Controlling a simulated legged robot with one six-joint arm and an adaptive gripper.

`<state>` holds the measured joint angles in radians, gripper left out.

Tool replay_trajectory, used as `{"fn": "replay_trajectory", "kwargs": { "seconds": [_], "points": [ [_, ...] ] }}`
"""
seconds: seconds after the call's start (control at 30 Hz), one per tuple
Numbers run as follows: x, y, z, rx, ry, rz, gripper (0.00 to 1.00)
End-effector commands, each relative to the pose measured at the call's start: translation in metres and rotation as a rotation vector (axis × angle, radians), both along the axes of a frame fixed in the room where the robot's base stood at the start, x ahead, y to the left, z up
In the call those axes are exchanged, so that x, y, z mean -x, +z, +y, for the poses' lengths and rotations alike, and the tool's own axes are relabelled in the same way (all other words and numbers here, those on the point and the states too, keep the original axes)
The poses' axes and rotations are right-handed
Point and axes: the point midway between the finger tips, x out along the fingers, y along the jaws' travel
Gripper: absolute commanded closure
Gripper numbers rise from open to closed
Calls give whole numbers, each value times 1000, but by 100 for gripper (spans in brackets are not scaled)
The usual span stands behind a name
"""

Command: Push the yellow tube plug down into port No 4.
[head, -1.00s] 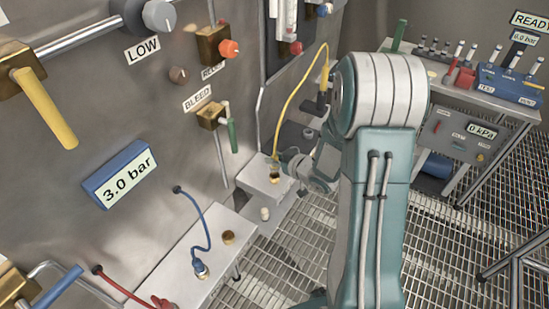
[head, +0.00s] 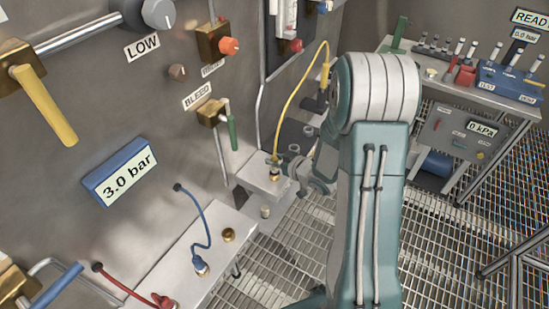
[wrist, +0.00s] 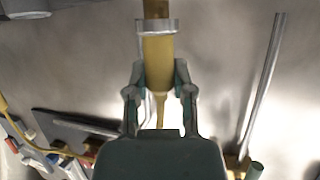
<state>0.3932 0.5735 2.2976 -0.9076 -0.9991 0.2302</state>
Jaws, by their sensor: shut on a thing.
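The yellow plug (wrist: 158,62) is between my gripper's (wrist: 158,88) two fingers in the wrist view. Its pale collar meets a brass fitting (wrist: 156,8) at the top of that view. No port number is readable, and the plug's depth in the port cannot be told.
A nearer ledge (head: 190,283) carries a blue plug (head: 200,267), a red plug (head: 162,300) and an open brass port (head: 228,235). The panel with valves and the 3.0 bar display (head: 118,173) stands close on the left. A bench (head: 480,98) is at the back right.

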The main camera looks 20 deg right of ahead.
Motion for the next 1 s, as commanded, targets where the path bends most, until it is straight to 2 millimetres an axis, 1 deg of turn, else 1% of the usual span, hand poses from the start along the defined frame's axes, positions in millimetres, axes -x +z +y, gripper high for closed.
{"fn": "replay_trajectory", "kwargs": {
  "seconds": [0.67, 0.7, 0.77, 0.8, 1.0],
  "points": [
    [0, -15, 0, 0, 0, 0, 100],
    [0, -15, 0, 0, 0, 0, 60],
    [0, -14, 0, 0, 0, -1, 34],
    [0, -14, 0, 0, 0, -1, 29],
    [0, -14, 0, 0, 0, 0, 29]
  ]
}}
